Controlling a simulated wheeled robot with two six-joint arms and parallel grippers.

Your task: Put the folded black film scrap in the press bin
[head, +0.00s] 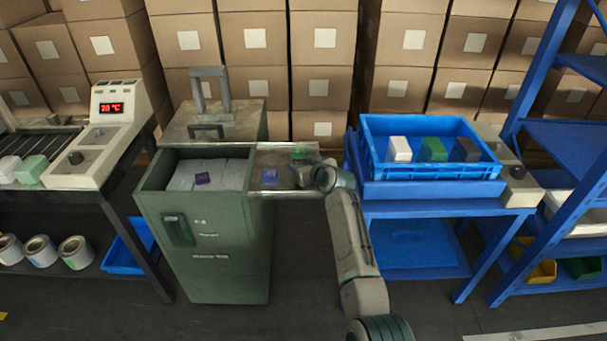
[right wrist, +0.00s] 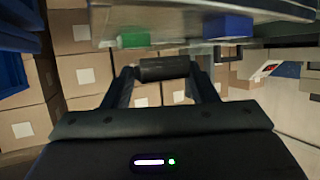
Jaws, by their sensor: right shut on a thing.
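The press bin (head: 205,245) is a green metal cabinet left of centre in the head view, its top open at the front. Grey wrapped material and a small purple piece (head: 203,178) lie inside. My right gripper (head: 304,172) is at the right end of the side shelf beside the bin. In the right wrist view, my right gripper (right wrist: 163,72) is shut on the folded black film scrap (right wrist: 163,68), a dark roll-like piece across the fingertips. The scrap cannot be made out in the head view. My left gripper is not in view.
The side shelf (head: 284,159) holds a green piece (head: 299,153) and a blue-purple piece (head: 269,177). A raised handle frame (head: 211,90) stands behind the bin opening. A blue crate (head: 430,170) with small boxes stands to the right; stacked cartons (head: 254,60) fill the back.

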